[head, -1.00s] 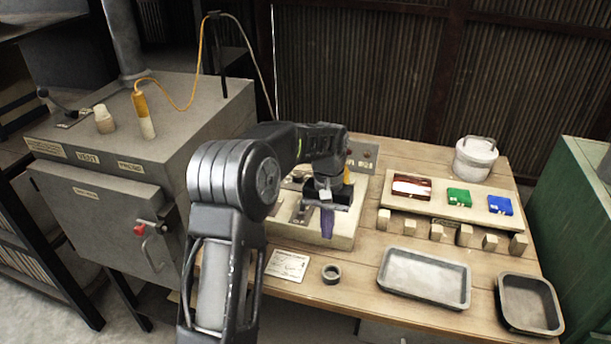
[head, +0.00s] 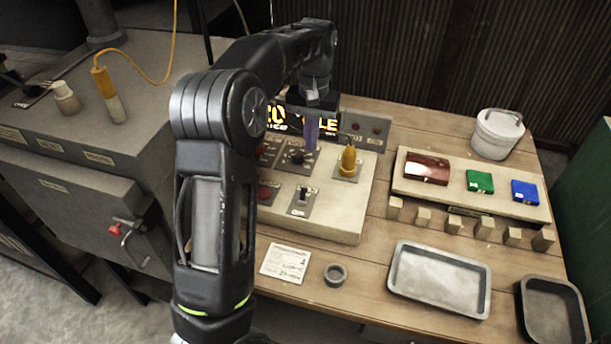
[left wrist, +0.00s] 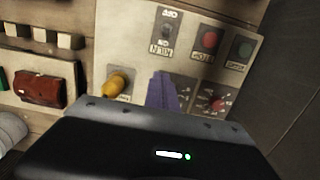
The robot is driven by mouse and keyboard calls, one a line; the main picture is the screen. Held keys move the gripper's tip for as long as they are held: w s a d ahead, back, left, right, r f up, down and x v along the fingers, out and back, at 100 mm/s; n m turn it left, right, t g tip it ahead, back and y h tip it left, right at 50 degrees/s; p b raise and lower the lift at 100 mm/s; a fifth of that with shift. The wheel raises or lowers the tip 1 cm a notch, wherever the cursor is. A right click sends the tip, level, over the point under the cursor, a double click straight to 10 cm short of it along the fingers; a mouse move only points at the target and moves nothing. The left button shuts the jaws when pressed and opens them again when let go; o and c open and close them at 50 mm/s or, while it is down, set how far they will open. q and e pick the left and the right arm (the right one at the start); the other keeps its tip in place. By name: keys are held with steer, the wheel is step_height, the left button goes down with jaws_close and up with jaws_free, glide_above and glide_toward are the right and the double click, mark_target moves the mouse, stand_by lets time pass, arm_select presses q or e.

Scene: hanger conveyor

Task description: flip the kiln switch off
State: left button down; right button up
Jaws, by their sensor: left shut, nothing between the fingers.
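The kiln switch (head: 303,201) is a small toggle on a grey plate at the front of the control panel (head: 335,228). In the left wrist view the switch (left wrist: 168,27) appears upside down, with OFF, ON and KILN labels; its lever position is too small to tell. My left gripper (head: 310,145) is shut and empty, its purple fingers pointing down over the back of the panel, behind the switch and left of the yellow plug (head: 348,160). The fingers (left wrist: 162,80) also show in the left wrist view, apart from the switch. My right gripper is not in view.
A red STOP button (left wrist: 209,39) and a green button (left wrist: 243,47) sit beside the switch. A dial (head: 297,157) and a lit display (head: 326,124) lie near the gripper. A card (head: 286,263), a ring (head: 335,274) and a tray (head: 440,279) lie in front and right.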

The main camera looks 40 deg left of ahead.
mark_target(303, 194)
arm_select(q)
steer(key=f, duration=0.3)
steer(key=f+b, duration=0.1)
steer(key=f, duration=0.1)
steer(key=s+f, duration=0.1)
steer(key=f, duration=0.2)
steer(key=shift+d+f+b, duration=0.15)
steer(key=shift+f+b, duration=0.15)
steer(key=shift+f, duration=0.05)
steer(key=shift+s+d+r+p, duration=0.15)
steer(key=shift+s+d+p, duration=0.15)
steer(key=shift+s, duration=0.3)
steer(key=shift+s+d+r+p, duration=0.15)
steer(key=shift+s+p, duration=0.25)
steer(key=shift+s, duration=0.2)
steer(key=shift+s+d, duration=0.15)
steer(key=shift+s, duration=0.3)
